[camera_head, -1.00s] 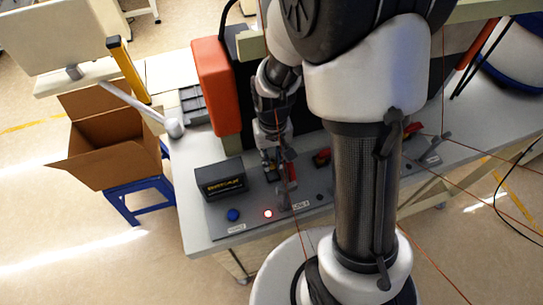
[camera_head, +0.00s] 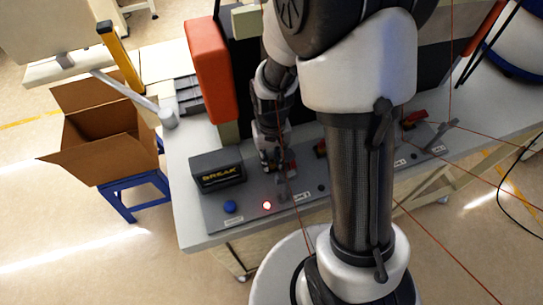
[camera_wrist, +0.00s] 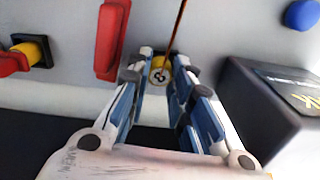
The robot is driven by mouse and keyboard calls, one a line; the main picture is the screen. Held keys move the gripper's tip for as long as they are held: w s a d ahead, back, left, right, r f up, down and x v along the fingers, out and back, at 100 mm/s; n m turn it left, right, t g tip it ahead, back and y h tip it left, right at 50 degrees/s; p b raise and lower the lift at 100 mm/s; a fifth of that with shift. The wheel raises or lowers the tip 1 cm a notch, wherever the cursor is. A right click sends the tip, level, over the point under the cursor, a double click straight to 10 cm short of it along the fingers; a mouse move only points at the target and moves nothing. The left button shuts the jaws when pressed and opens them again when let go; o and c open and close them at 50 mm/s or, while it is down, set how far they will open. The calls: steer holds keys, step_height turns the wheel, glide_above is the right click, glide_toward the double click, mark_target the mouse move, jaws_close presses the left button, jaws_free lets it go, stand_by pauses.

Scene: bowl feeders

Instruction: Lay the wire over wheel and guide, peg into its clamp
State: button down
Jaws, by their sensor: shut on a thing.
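My gripper (camera_wrist: 163,80) is shut on a small yellow peg (camera_wrist: 159,72), whose round end shows between the fingertips in the wrist view. A thin copper-red wire (camera_wrist: 179,28) runs from the peg to the top of that view. In the head view my gripper (camera_head: 273,165) is over the left part of the grey board, and the wire (camera_head: 299,215) is a thin line. A red clamp lever (camera_wrist: 112,38) lies left of the fingers. Another red clamp (camera_wrist: 12,63) with a yellow piece in it is farther left. I cannot make out the wheel and guide for certain.
A dark box reading "BREAK" (camera_head: 218,172) stands left of my gripper, close to the fingers in the wrist view. An open cardboard box (camera_head: 100,150) stands beyond the table's left edge.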

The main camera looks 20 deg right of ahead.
steer(key=shift+f, duration=0.2)
steer(key=c, duration=1.3)
jaws_free()
steer(key=shift+c, duration=0.2)
steer(key=shift+r, duration=0.15)
step_height(320, 180, up, 12)
